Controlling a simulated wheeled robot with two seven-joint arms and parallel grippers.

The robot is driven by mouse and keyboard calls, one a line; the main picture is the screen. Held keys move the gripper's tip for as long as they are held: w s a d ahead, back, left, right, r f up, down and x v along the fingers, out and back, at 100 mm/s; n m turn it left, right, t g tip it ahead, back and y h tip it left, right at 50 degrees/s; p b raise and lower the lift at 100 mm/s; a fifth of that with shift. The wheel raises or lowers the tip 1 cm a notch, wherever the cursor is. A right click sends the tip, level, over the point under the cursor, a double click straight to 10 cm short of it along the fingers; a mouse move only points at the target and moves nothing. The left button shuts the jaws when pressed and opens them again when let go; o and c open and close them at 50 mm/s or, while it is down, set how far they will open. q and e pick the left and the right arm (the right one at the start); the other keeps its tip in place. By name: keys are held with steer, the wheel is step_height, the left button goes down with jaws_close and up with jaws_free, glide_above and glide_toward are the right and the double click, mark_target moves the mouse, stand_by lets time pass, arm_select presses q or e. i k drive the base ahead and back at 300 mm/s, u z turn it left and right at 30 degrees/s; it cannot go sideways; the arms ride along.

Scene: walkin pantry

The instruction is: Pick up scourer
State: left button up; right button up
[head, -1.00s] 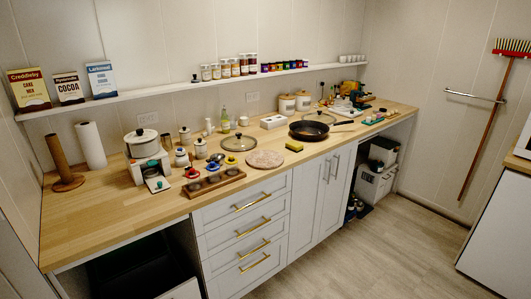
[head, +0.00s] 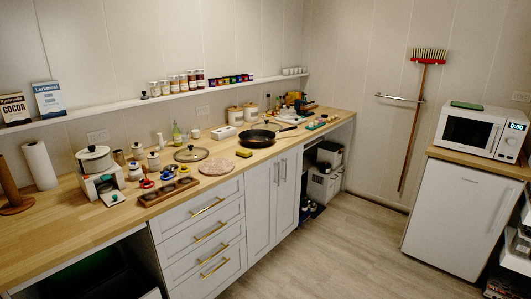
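A small yellow block with a dark top, which looks like the scourer (head: 244,153), lies on the wooden counter (head: 60,232) near its front edge. It sits just in front of the black frying pan (head: 258,139) and to the right of a round speckled board (head: 217,166). It looks clear of both. Neither of my grippers shows in the head view.
A glass lid (head: 191,154), a pot (head: 94,158) and several small jars crowd the counter to the left. Open floor (head: 340,238) lies before the cabinets. A white microwave (head: 466,130) stands on the right, with a flat green item (head: 466,105) on top.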

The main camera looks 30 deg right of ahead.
mark_target(244, 154)
steer(key=z, duration=1.15)
steer(key=i, duration=1.3)
steer(key=z, duration=0.5)
steer(key=i, duration=1.7)
steer(key=u, duration=1.6)
steer(key=i, duration=0.6)
steer(key=u, duration=0.65)
